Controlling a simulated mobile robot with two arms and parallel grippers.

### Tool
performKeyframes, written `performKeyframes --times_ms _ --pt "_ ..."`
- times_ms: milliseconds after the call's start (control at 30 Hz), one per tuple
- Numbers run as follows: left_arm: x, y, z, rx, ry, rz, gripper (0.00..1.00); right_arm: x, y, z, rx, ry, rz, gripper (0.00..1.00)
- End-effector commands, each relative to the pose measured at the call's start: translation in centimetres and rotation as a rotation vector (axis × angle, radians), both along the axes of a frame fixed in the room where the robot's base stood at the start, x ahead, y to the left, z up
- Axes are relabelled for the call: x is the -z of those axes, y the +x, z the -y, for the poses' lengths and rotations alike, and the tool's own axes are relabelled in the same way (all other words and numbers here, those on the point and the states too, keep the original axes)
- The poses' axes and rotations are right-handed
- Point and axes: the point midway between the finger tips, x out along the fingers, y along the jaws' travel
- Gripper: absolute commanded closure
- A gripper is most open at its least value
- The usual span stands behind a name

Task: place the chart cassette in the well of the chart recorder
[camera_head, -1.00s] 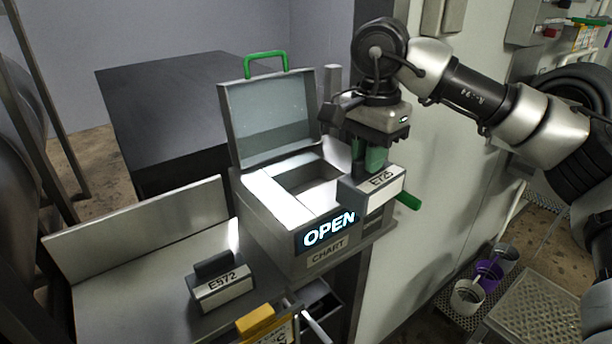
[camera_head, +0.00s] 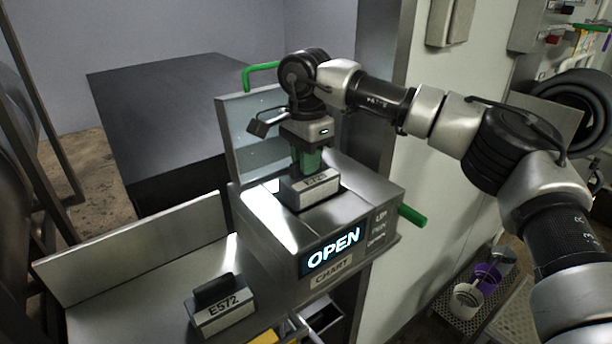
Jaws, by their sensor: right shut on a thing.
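The chart recorder (camera_head: 285,262) is a grey box with a lit OPEN sign and a CHART label. Its lid (camera_head: 240,140), with a green handle on top, stands raised at the back. My right gripper (camera_head: 308,172) is shut on a chart cassette (camera_head: 316,186) by its green grip. The cassette is over the well, and its lower part looks to be at or in the opening; the exact depth is hard to tell. A second cassette (camera_head: 222,312), labelled E572, stands on the bench at the left. My left gripper is not in view.
A green lever (camera_head: 412,215) sticks out of the recorder's right side. A metal bench with an upright back plate (camera_head: 140,250) lies to the left. A dark cabinet (camera_head: 165,110) stands behind. Buckets (camera_head: 468,298) stand on a grating at lower right.

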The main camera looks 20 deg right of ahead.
Motion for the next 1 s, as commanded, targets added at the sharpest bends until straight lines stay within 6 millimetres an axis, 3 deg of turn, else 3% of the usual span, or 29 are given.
performKeyframes --times_ms 100,233,633,667,800,1000 --pt "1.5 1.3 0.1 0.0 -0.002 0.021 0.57 2.0 0.0 0.0 0.0 0.0 -0.001 1.0" --pt "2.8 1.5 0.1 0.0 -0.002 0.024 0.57 3.9 -0.1 0.0 -0.001 0.0 -0.001 1.0" --pt "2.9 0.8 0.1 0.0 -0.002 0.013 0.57 4.2 -0.1 0.0 -0.001 0.001 0.0 1.0" --pt "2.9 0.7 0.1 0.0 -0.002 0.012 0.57 4.1 -0.1 0.0 -0.001 0.001 0.0 0.82" --pt "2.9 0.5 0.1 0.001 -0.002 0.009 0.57 4.1 -0.1 0.0 -0.001 0.001 0.0 0.61" --pt "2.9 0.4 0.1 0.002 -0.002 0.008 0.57 4.1 -0.1 0.0 -0.001 0.001 0.0 0.6"
